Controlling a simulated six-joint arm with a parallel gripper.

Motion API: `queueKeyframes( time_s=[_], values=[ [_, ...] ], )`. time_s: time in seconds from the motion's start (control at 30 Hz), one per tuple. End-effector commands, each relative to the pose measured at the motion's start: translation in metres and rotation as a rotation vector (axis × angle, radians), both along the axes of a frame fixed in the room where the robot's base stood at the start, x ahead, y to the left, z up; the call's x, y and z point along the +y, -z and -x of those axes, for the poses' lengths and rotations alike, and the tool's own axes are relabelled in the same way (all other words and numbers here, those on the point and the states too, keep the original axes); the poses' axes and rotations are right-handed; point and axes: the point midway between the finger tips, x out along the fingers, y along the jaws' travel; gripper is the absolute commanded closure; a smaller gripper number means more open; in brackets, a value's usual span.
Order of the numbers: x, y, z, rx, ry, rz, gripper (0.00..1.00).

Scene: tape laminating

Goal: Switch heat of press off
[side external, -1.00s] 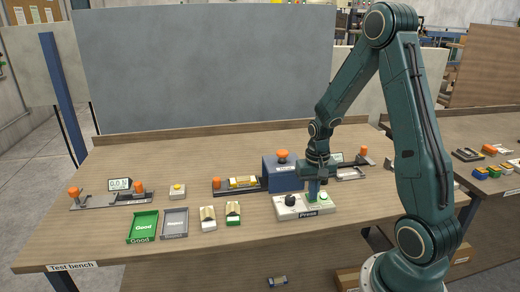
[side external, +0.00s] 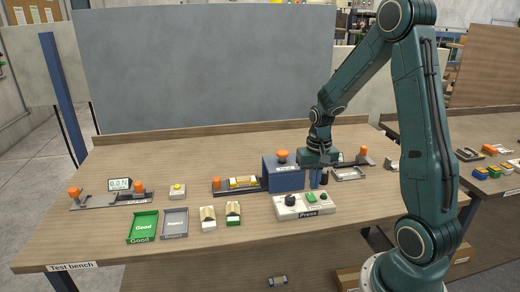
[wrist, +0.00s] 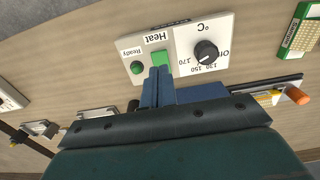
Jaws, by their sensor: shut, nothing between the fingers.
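The press control panel (side external: 287,212) is a white box with a "Press" label on the front of the bench, before the blue press (side external: 283,176). In the wrist view its top carries a green Heat switch (wrist: 160,58), a round, darker green Ready lamp (wrist: 137,67) and a black temperature knob (wrist: 205,51) marked Off, 120, 150, 170. Whether the Heat switch is lit is unclear. My gripper (side external: 315,187) is shut and empty just above and behind the panel. Its blue fingertips (wrist: 159,72) appear right beside the Heat switch in the wrist view; contact cannot be told.
A rail fixture (side external: 222,187) with an orange knob stands left of the blue press. Green (side external: 142,226) and grey (side external: 174,223) trays and two small sample holders (side external: 208,218) lie to the left. Bench space in front of the panel is clear.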

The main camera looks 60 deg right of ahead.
Motion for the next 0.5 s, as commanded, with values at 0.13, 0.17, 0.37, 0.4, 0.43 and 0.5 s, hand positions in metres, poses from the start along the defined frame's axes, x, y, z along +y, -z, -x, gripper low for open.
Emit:
queueKeyframes(
  time_s=[0.13, 0.17, 0.37, 0.4, 0.43, 0.5],
  values=[
    [0.0, -0.009, 0.0, -0.001, 0.0, 0.001, 1.0],
    [0.0, -0.011, 0.0, -0.001, 0.0, 0.001, 1.0],
    [0.0, -0.022, 0.0, -0.001, 0.0, 0.001, 1.0],
    [0.0, -0.024, 0.0, -0.001, 0.0, 0.001, 1.0],
    [0.0, -0.026, 0.0, -0.001, 0.0, 0.001, 1.0],
    [0.0, -0.029, 0.0, -0.001, 0.0, 0.001, 1.0]
  ],
)
